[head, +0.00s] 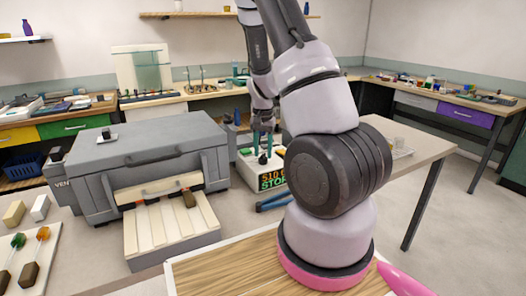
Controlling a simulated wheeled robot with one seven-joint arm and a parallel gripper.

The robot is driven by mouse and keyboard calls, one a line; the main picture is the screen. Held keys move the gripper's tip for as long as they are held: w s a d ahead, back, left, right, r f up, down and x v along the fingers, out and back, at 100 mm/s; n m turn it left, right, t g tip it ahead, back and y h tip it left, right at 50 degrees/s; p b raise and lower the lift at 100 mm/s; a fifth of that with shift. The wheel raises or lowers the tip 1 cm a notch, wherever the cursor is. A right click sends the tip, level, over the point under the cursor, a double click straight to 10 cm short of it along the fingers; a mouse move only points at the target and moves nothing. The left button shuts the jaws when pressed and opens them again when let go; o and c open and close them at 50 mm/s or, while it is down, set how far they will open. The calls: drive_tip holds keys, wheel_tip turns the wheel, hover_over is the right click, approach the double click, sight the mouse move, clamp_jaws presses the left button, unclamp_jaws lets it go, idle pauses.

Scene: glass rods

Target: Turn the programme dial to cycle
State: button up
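A small pale control box (246,169) stands on the table right of the grey kiln-like machine. Its display (272,179) has lit characters that seem to read "510" and "STOP". A small dark knob, which looks like the programme dial (263,159), is on top of the box. My gripper (263,150) points down from above, its fingertips at or just over this knob. The fingers look slightly apart, but the view is too small to show whether they touch or grip the knob. My arm hides the right part of the box.
The grey machine (150,160) with a slatted front tray (170,226) fills the left. Blue-handled tools (272,202) lie in front of the box. A wooden board (225,268) is nearest. Left, a board (30,262) holds coloured glass pieces. Benches line the walls.

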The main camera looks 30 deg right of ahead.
wheel_tip(320, 180, up, 11)
idle(0.5)
drive_tip(key=shift+f, duration=0.1)
wheel_tip(320, 180, up, 15)
drive_tip(key=n+t+y, duration=0.2)
drive_tip(key=t, duration=0.2)
hover_over(263, 154)
drive_tip(key=s+a, duration=0.8)
drive_tip(key=s+a+r+n+t, duration=0.1)
drive_tip(key=s+a+r, duration=0.1)
drive_tip(key=s, duration=0.4)
drive_tip(key=s+a+r+n+t, duration=0.1)
drive_tip(key=s+a+r+t, duration=0.1)
drive_tip(key=s+r, duration=0.3)
drive_tip(key=shift+s+a+r+n, duration=0.25)
drive_tip(key=shift+s+a+n, duration=0.05)
drive_tip(key=shift+s+a, duration=0.25)
drive_tip(key=shift+d, duration=0.1)
